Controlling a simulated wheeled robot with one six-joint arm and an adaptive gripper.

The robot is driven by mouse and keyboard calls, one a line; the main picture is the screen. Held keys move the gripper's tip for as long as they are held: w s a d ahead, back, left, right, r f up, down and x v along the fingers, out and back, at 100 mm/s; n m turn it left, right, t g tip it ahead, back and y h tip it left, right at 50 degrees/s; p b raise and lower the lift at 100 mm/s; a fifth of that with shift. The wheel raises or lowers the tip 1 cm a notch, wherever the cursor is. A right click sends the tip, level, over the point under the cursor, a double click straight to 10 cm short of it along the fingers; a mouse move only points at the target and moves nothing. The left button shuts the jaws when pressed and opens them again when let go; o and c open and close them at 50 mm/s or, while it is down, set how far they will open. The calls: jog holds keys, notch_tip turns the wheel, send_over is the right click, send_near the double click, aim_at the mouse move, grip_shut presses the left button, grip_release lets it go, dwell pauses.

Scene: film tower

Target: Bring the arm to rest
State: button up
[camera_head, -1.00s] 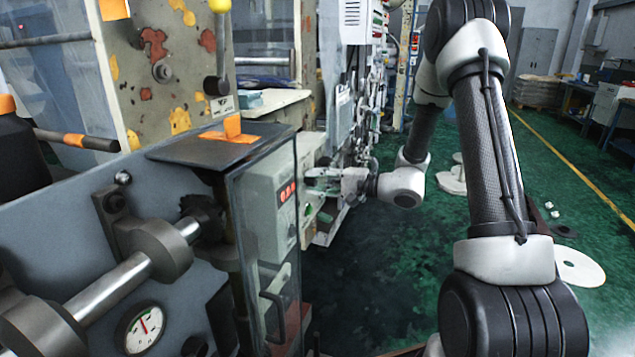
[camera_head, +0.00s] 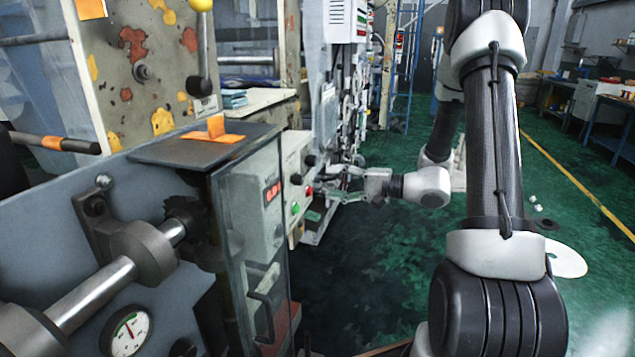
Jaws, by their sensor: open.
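My gripper (camera_head: 338,183) is at the middle of the view, at the end of my arm (camera_head: 490,150). It is open, with its fingers pointing left toward the machine's control box (camera_head: 297,180). Nothing shows between the fingers. The control box has a red and a green button on its side. The fingertips are close to the box; I cannot tell the exact gap. The arm is bent, coming down from the upper right.
The grey machine (camera_head: 60,210) with a gauge (camera_head: 128,333), a roller shaft and a clear cover fills the left side. Green floor (camera_head: 380,270) is clear below the gripper. Workbenches (camera_head: 610,130) stand at the far right.

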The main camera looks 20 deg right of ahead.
jog(key=v, duration=0.2)
jog(key=shift+s+d, duration=0.15)
jog(key=shift+d, duration=0.05)
dwell(0.4)
